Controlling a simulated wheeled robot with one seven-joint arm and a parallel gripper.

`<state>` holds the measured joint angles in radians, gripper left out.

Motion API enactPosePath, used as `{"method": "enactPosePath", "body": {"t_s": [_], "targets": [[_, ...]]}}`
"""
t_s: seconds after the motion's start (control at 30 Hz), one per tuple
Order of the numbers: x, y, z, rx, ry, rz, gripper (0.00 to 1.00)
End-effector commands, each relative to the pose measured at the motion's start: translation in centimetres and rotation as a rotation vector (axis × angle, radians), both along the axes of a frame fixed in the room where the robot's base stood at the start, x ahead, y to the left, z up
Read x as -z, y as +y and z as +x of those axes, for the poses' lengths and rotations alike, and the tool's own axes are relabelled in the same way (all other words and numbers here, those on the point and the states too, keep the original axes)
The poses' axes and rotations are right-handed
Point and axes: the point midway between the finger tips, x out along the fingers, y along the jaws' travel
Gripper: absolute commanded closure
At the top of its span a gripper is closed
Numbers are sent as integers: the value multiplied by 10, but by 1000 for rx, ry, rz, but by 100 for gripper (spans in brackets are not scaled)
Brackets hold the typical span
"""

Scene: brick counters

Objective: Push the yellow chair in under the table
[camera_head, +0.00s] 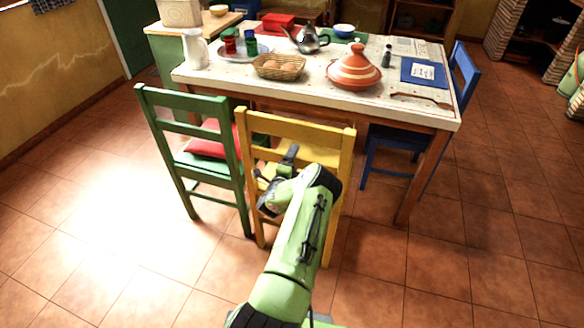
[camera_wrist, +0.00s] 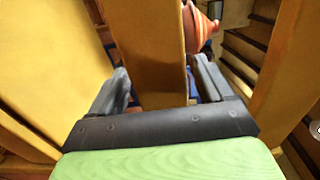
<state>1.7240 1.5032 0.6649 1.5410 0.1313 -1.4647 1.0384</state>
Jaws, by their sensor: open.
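The yellow chair (camera_head: 300,129) stands at the near side of the table (camera_head: 330,103), its back toward me and its front part hidden by the chair back and my arm. My gripper (camera_head: 275,166) is at the chair's back, below the top rail. In the wrist view, my gripper (camera_wrist: 161,80) is open, with one finger on each side of a yellow wooden bar (camera_wrist: 150,50) of the chair. I cannot tell whether the fingers touch the bar.
A green chair (camera_head: 190,103) with a red cushion (camera_head: 208,146) stands close on the left. A blue chair (camera_head: 463,75) is at the table's right side. A tagine (camera_head: 354,69), basket (camera_head: 279,67) and teapot (camera_head: 307,41) stand on the table. Tiled floor is clear at right.

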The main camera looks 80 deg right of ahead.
Motion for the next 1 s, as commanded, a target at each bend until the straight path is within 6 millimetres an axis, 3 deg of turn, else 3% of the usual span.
{"method": "enactPosePath", "body": {"t_s": [0.2,0.7,1.0], "targets": [[-1,0,0,0,0,0,22],[-2,0,0,0,0,-2,99],[0,0,0,0,-1,-3,100]]}}
